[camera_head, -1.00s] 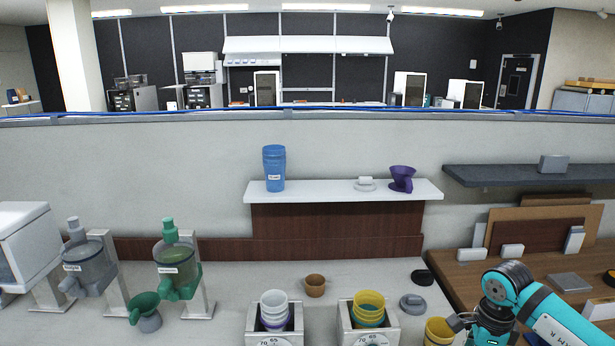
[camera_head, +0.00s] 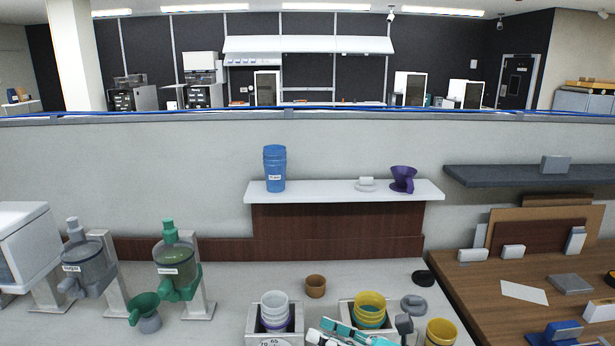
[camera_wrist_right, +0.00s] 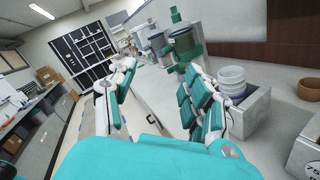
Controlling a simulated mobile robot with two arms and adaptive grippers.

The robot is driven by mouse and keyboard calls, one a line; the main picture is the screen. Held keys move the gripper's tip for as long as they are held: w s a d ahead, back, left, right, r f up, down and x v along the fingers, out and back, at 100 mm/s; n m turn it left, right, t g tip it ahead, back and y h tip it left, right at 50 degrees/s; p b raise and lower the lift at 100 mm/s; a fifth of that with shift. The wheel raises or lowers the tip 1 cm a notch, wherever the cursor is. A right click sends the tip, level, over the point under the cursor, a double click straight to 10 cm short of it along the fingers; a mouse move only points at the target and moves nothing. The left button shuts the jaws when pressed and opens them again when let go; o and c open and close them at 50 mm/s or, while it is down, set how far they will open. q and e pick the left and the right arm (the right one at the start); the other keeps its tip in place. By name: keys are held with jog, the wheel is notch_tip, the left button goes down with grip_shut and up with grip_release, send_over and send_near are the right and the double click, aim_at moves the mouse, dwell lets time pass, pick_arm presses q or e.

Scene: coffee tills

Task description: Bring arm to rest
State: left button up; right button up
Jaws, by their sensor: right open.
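My right gripper (camera_head: 322,331) shows at the bottom middle of the head view, as teal and white fingers in front of the right-hand scale box. In the right wrist view its two fingers (camera_wrist_right: 160,72) are spread wide apart with nothing between them. A single yellow cup (camera_head: 441,332) stands on the counter to the right of the gripper, apart from it. My left gripper is in neither view.
Stacked white cups (camera_head: 275,308) and yellow cups (camera_head: 370,306) stand in scale boxes near the gripper. A brown cup (camera_head: 316,286) stands behind. Grey (camera_head: 88,268) and green (camera_head: 177,268) dispensers stand left. A wooden table (camera_head: 480,280) is at right.

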jog(key=w+d+r+m+t+h, duration=0.2)
jog(key=d+m+t+h, duration=0.9)
jog(key=m, duration=0.9)
jog(key=s+d+f+m+g+h, duration=0.3)
jog(key=d+f+m+h, duration=0.1)
jog(key=f+m, duration=0.3)
jog(key=s+d+f+m+g+h, duration=0.2)
jog(key=s+d+f+m+h, duration=0.15)
jog(key=f+m, duration=0.25)
jog(key=s+a+f+m+g+y, duration=0.1)
jog(key=s+f+m+g, duration=0.2)
jog(key=s+f+g, duration=0.5)
jog(key=s+f+m+g+y, duration=0.1)
jog(key=s+f+m+g, duration=0.15)
jog(key=s, duration=0.95)
notch_tip(320, 180, down, 31)
jog(key=s+g+b, duration=0.2)
jog(key=s+b, duration=0.1)
jog(key=s+d+f+b, duration=0.2)
jog(key=s+f, duration=1.4)
jog(key=f, duration=0.1)
jog(key=shift+d+f+g, duration=0.25)
jog(key=shift+d+g, duration=0.1)
jog(key=shift+d, duration=0.05)
